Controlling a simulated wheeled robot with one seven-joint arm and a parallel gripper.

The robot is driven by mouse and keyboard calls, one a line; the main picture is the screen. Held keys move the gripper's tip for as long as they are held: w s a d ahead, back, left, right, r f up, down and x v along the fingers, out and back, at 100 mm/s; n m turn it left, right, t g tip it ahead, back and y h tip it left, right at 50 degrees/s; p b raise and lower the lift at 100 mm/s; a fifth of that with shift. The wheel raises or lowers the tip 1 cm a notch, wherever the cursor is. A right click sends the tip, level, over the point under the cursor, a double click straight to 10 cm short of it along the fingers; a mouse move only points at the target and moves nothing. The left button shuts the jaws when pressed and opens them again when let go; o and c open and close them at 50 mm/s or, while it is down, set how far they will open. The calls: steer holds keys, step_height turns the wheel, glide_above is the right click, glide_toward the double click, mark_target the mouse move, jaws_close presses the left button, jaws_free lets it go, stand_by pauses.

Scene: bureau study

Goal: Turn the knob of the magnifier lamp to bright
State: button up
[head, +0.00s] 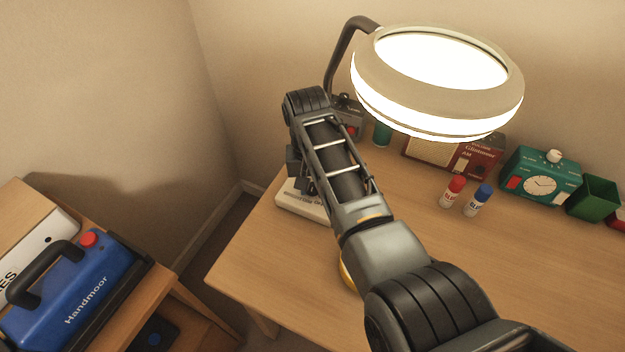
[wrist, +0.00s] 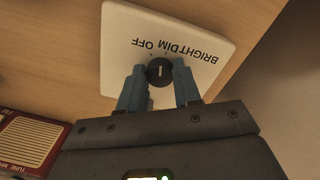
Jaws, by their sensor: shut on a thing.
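The magnifier lamp (head: 437,112) has a round white head that glows brightly over the desk, on a dark curved arm. Its pale base (head: 300,203) sits on the desk's left part, partly hidden by my arm. In the wrist view the base (wrist: 119,38) carries a round black knob (wrist: 159,71) with a short white mark. The words OFF, DIM and BRIGHT appear upside down beside it. The mark stands nearly upright in the picture; I cannot tell exactly which word it points to. My gripper (wrist: 160,84) is shut on the knob, one blue finger on each side.
Red-capped and blue-capped glue bottles (head: 452,191) (head: 477,200), a red radio (head: 478,158), a green timer box (head: 541,176) and a green cup (head: 594,197) stand along the back. A blue case (head: 75,290) is on the left cabinet. The desk's right front is clear.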

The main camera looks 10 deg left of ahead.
steer(key=m, duration=0.6)
steer(key=shift+a+p, duration=0.1)
steer(key=shift+p, duration=0.25)
steer(key=m, duration=0.6)
steer(key=shift+w+m, duration=0.15)
steer(key=shift+m, duration=0.15)
steer(key=o, duration=1.1)
steer(key=shift+c, duration=0.2)
